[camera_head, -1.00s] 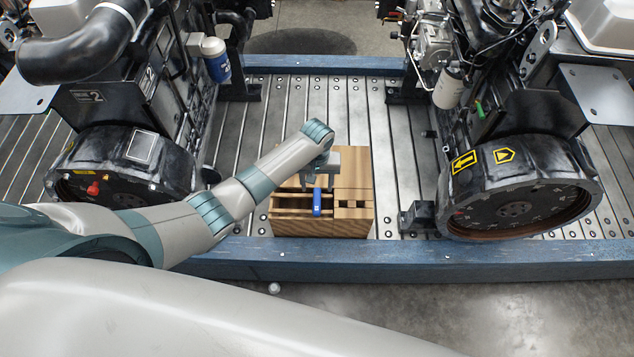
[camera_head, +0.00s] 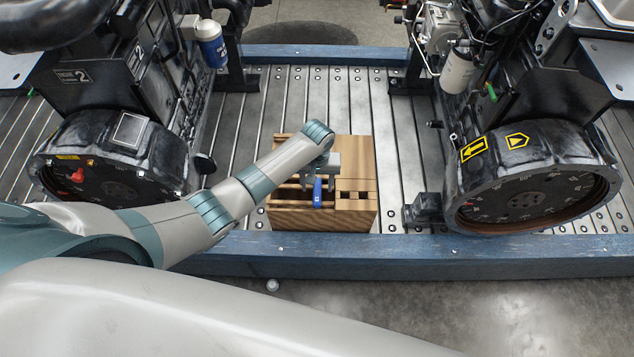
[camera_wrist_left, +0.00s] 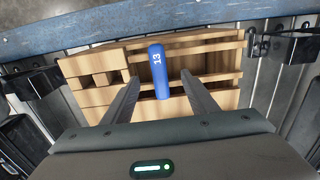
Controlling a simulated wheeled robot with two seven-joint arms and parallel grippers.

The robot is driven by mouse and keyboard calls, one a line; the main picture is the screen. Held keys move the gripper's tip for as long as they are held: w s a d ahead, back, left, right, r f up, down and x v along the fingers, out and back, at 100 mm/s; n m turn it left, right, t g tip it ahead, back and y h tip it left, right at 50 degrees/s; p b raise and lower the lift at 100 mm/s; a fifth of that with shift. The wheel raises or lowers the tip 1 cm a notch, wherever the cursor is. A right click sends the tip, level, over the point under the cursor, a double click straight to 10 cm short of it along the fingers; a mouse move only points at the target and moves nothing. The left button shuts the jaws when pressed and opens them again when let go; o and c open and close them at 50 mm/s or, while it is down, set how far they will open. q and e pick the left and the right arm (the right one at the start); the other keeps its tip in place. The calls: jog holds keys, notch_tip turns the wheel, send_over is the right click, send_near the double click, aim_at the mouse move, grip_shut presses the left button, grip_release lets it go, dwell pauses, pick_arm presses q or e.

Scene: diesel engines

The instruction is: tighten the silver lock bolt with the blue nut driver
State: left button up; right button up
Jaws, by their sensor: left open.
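The blue nut driver (camera_head: 317,191) stands in a slot of the wooden block (camera_head: 355,220), with its blue handle up. In the left wrist view its handle (camera_wrist_left: 159,72), marked 13, lies between and beyond the two finger tips. My left gripper (camera_head: 318,190) is open over the block, its fingers (camera_wrist_left: 159,80) on either side of the handle without visible contact. The nut driver's lower part is hidden in the block. I cannot make out the silver lock bolt in these views. My right gripper is not in view.
A black engine (camera_head: 120,150) marked 2 stands on the left, and another engine (camera_head: 540,180) with yellow arrow labels on the right. A blue beam (camera_head: 400,258) runs along the front of the ribbed metal floor (camera_head: 390,150). Floor around the block is clear.

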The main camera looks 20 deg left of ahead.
aim_at(317, 190)
pick_arm(q)
jog(key=shift+f+b, duration=0.85)
jog(key=shift+f, duration=0.9)
jog(key=shift+p, duration=0.4)
grip_shut()
dwell(1.0)
notch_tip(317, 190, up, 16)
jog(key=p, duration=1.6)
jog(key=shift+p, duration=0.4)
